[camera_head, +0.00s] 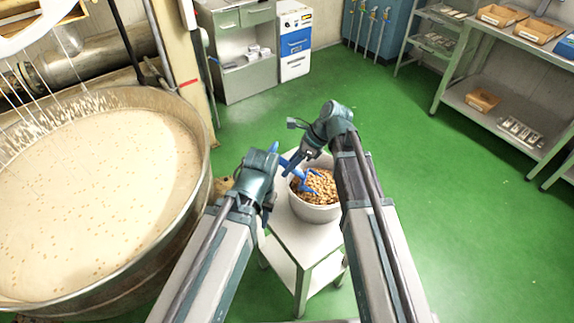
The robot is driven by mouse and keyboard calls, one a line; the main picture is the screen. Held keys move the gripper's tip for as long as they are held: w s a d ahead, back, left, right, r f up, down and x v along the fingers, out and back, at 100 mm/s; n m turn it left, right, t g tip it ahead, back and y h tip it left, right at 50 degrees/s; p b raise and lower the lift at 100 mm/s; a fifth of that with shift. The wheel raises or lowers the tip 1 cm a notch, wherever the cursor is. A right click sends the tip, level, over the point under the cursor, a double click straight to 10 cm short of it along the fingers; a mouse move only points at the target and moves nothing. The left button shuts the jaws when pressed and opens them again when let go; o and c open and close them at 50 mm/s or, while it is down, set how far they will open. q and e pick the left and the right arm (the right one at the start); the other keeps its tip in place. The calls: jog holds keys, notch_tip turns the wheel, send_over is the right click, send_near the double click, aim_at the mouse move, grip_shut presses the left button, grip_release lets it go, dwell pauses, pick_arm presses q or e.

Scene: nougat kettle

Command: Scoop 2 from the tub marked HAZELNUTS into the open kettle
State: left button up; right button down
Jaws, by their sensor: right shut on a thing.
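The open kettle (207,165) is a wide metal vessel at the left, holding pale cream mass with small brown flecks. A white tub (315,213) of brown nuts stands on a small white table; I see no readable label on it. My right gripper (291,165) is over the tub's left rim, shut on a blue scoop (309,186). The scoop's lower part is at the nuts; how full it is cannot be told. My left gripper (267,212) is just left of the tub, its fingers partly hidden, with nothing clearly visible in it.
The small table (300,238) stands close to the kettle's right side. Whisk wires hang above the kettle at upper left. A grey cabinet (245,75), a white-and-blue unit (295,45) and shelves (500,110) stand at the back. The green floor at right is clear.

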aim_at(280, 158)
jog(key=shift+s+d+f+h, duration=0.2)
jog(key=shift+f+h, duration=0.4)
jog(key=shift+f, duration=0.1)
jog(key=shift+r+g+h+p, duration=0.3)
jog(key=shift+r+h+p, duration=0.05)
jog(key=shift+h+p, duration=0.25)
jog(key=shift+w+a+r+h+p, duration=0.2)
jog(key=shift+w+a+h+p, duration=0.25)
jog(key=shift+h+p, duration=0.15)
jog(key=shift+w+a+r+g+h+p, duration=0.15)
jog(key=shift+a+r+g+h+p, duration=0.35)
jog(key=shift+a+h+p, duration=0.15)
jog(key=shift+r+p, duration=0.35)
jog(key=r+p, duration=0.1)
jog(key=a+r+p, duration=0.1)
jog(key=r+p, duration=0.1)
jog(key=shift+w+r+h, duration=0.1)
jog(key=shift+r+h, duration=0.15)
jog(key=shift+h, duration=0.1)
jog(key=shift+m+h, duration=0.3)
jog(key=shift+w+a+r+p, duration=0.1)
jog(key=shift+a+r+p, duration=0.05)
jog(key=shift+r+p, duration=1.1)
jog(key=shift+a+r+p, duration=0.15)
jog(key=shift+r+p, duration=1)
jog(key=shift+p, duration=0.2)
